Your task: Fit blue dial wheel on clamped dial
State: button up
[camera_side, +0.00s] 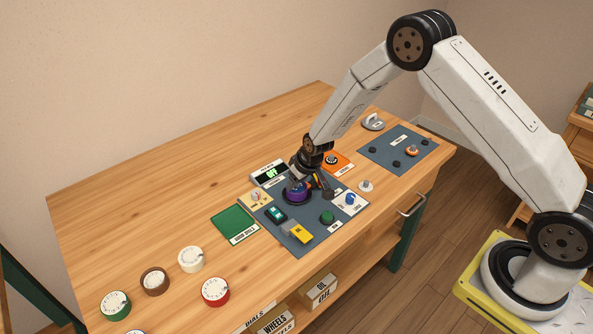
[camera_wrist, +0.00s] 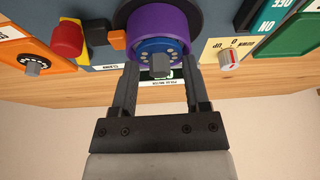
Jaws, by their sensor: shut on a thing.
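A purple dial body (camera_side: 297,191) sits on a round black base on the dark blue-grey mat, and it fills the top middle of the wrist view (camera_wrist: 190,25). The blue dial wheel (camera_wrist: 148,46), with pale dots and a grey hub (camera_wrist: 160,66), lies against the front of the purple body. My gripper (camera_wrist: 162,68) has one finger on each side of the blue wheel and is shut on it. In the side view my gripper (camera_side: 299,178) is down at the purple dial and hides the wheel. Whether the wheel is fully seated cannot be told.
A red-capped lever (camera_wrist: 67,38) and an orange block (camera_wrist: 118,39) stand close beside the dial. Yellow (camera_side: 301,233) and green (camera_side: 276,214) blocks, a green button (camera_side: 327,217) and a blue knob (camera_side: 350,198) are near. Several loose dials, including a red one (camera_side: 215,291), lie at the front left.

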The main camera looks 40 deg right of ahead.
jog(key=shift+s+f, duration=0.15)
jog(key=shift+f, duration=0.35)
jog(key=shift+s+f, duration=0.1)
jog(key=shift+f, duration=0.2)
jog(key=o, duration=1.2)
jog(key=shift+o, duration=0.2)
jog(key=shift+s+r, duration=0.15)
jog(key=shift+r, duration=1)
jog(key=v, duration=1.1)
jog(key=shift+w+r, duration=0.1)
jog(key=shift+w, duration=0.15)
